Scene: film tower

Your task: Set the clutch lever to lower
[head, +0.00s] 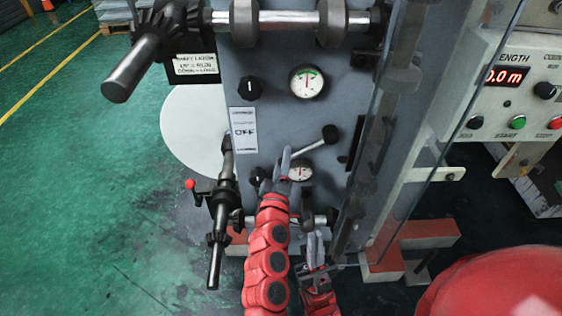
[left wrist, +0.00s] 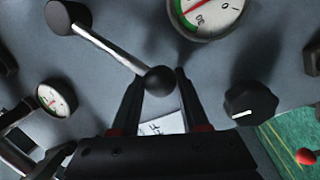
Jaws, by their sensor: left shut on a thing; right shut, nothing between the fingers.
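The clutch lever (head: 312,146) is a bright metal rod on a dark round hub, on the grey machine panel. In the head view it slants down-left from its hub, its free end hidden at my left gripper (head: 287,163). In the left wrist view the lever (left wrist: 110,48) ends in a black ball knob (left wrist: 160,82), and the fingers of my left gripper (left wrist: 156,88) are shut on it. My right gripper (head: 314,250) is lower, in front of the panel's bottom, shut and empty.
Round gauges (head: 307,82) and a black knob (head: 248,89) are on the panel, with an OFF label (head: 243,130) on its left. Dark rollers (head: 220,205) jut out at left. A clear guard (head: 440,130) stands at right. Green floor (head: 95,170) is open at left.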

